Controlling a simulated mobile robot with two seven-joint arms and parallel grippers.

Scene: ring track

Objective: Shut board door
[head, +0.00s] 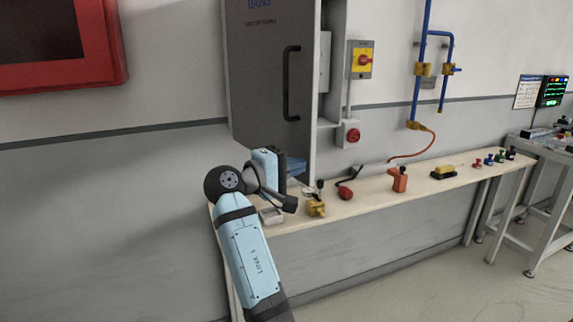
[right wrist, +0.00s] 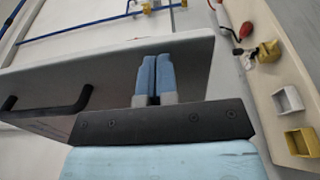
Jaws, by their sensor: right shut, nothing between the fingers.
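The grey board door (head: 262,90) stands open in the head view, swung out from the wall, with a black bar handle (head: 290,83) on its face. The door (right wrist: 110,62) and handle (right wrist: 45,103) also show in the right wrist view. My right gripper (head: 295,167) is at the door's lower edge, partly hidden behind my own wrist. My left gripper is not in view.
A long bench (head: 350,203) runs along the wall below, holding a yellow block (head: 315,207), a red bulb-like item (head: 345,192) and an orange block (head: 398,180). A yellow-red switch (head: 361,60) and blue pipes (head: 419,60) are on the wall to the right.

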